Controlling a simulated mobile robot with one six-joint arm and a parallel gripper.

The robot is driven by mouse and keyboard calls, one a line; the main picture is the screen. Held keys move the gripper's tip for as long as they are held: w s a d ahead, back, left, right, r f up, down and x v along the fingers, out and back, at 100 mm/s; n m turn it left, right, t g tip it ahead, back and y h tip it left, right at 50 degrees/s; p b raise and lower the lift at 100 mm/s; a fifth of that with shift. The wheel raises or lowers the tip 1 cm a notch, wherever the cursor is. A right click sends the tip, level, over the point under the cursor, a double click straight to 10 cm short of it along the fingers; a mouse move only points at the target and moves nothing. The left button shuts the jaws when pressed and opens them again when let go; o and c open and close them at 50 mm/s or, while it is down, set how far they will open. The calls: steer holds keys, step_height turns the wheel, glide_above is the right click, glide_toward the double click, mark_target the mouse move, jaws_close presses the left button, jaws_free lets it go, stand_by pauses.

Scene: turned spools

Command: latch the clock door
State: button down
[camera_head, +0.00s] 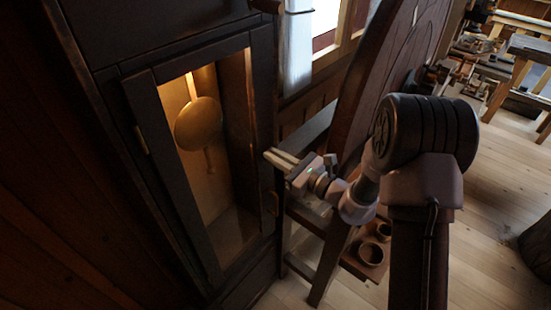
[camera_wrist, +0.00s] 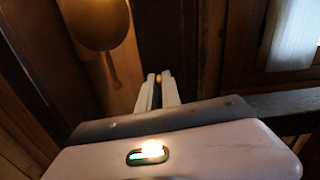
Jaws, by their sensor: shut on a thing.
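The clock door (camera_head: 177,165) is a tall dark wooden frame on the front of the clock case. It looks about flush with the case, but I cannot tell if it is fully closed. A brass pendulum disc (camera_head: 199,122) hangs in the lit opening; it also shows in the wrist view (camera_wrist: 97,22). My gripper (camera_head: 272,157) is at the right edge of the door. In the wrist view, its pale fingers (camera_wrist: 159,82) are shut on a small brass knob (camera_wrist: 159,77), mostly hidden between the tips. A brass fitting (camera_head: 274,203) sits lower on the right edge.
A large dark wooden wheel (camera_head: 392,75) stands right of the clock, close behind my arm. A low shelf with small round pots (camera_head: 371,253) is below my wrist. A window (camera_head: 325,18) is behind. Open plank floor (camera_head: 488,225) lies to the right.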

steer(key=n+b, duration=0.3)
steer(key=b, duration=0.2)
steer(key=f+n+b, duration=0.1)
steer(key=n+b, duration=0.3)
steer(key=b, duration=0.1)
steer(key=s+n+b, duration=0.1)
steer(key=n+b, duration=0.2)
steer(key=b, duration=0.2)
steer(key=shift+a+f+n, duration=0.25)
steer(key=shift+a+n, duration=0.15)
steer(key=shift+s+n+b, duration=0.15)
steer(key=shift+n+b, duration=0.8)
steer(key=shift+n, duration=0.25)
steer(key=shift+f+n, duration=0.1)
steer(key=shift+n, duration=1.8)
steer(key=c, duration=1.5)
jaws_free()
steer(key=shift+c, duration=0.2)
